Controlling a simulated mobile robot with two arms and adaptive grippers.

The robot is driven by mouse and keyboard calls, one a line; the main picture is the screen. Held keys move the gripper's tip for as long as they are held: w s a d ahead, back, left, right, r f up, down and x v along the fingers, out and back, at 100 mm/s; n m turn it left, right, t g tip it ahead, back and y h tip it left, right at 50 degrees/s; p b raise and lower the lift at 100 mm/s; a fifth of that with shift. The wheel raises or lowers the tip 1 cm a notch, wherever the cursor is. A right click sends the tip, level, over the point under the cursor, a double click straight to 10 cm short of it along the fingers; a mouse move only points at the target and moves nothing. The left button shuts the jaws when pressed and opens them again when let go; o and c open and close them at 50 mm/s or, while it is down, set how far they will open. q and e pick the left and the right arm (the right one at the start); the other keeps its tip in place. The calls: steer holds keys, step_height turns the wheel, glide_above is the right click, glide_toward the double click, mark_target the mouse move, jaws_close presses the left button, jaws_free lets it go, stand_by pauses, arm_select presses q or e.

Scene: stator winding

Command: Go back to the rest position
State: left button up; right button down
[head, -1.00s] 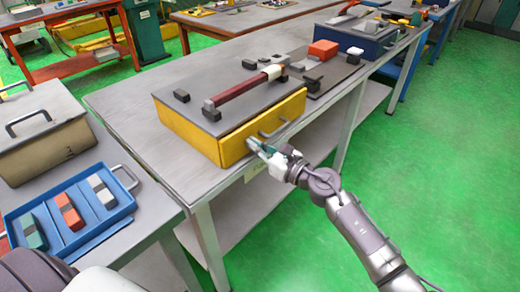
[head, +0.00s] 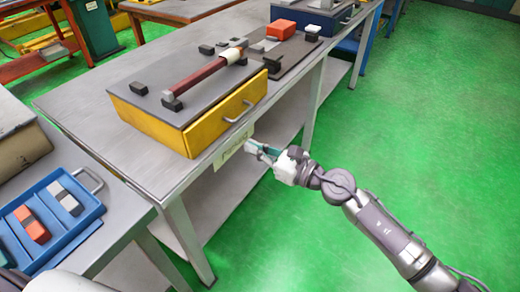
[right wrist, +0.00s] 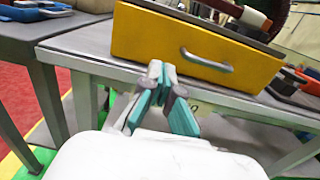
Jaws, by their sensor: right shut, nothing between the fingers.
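My right gripper (head: 262,152) is shut and empty, in front of the table edge and below the yellow drawer front (head: 226,120). In the right wrist view its teal fingers (right wrist: 160,80) meet just in front of the table edge, with the drawer and its grey handle (right wrist: 207,61) beyond them. The drawer belongs to a yellow box with a dark top and looks shut. The fingers are apart from the handle. My left gripper is not in view.
The grey table (head: 75,105) carries the box, with a red bar tool (head: 195,78) on top and an orange block (head: 281,29) behind. A blue tray (head: 60,222) with coloured blocks stands at the lower left. Green floor (head: 420,150) is open at the right.

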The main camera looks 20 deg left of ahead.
steer(key=w+d+f+m+t+h+p, duration=0.1)
steer(key=w+d+f+m+t+h, duration=0.15)
steer(key=d+f+m, duration=0.45)
steer(key=w+d+f+m+t+h+p, duration=0.1)
steer(key=w+d+f+m+t+h, duration=0.1)
steer(key=w+d+f+m+t, duration=0.5)
steer(key=s+d+f+m+g+h, duration=0.1)
steer(key=s+d+f+m+h, duration=0.2)
steer(key=f+m, duration=0.35)
steer(key=s+d+f+m+g+h+p, duration=0.1)
steer(key=s+d+f+m+g+h, duration=0.1)
steer(key=s+d+f+m, duration=0.4)
steer(key=s+d+f+m+g+h, duration=0.1)
steer(key=f+m+h, duration=0.25)
steer(key=f, duration=0.45)
steer(key=s+d+f+m+g+h+p, duration=0.15)
steer(key=s+d+f+m, duration=0.35)
steer(key=s, duration=0.5)
steer(key=s+d+f+m+g+h, duration=0.1)
steer(key=s+d+f+m+g, duration=0.25)
steer(key=s+f, duration=0.55)
steer(key=s+d+f+m+g+h+p, duration=0.15)
steer(key=s+d+f+m, duration=0.3)
steer(key=s, duration=0.65)
steer(key=s+f+m+g, duration=0.2)
steer(key=s+m, duration=0.3)
steer(key=s, duration=0.9)
steer(key=shift+d+f+g+b, duration=0.25)
steer(key=shift+d+g, duration=0.2)
steer(key=shift+g, duration=0.35)
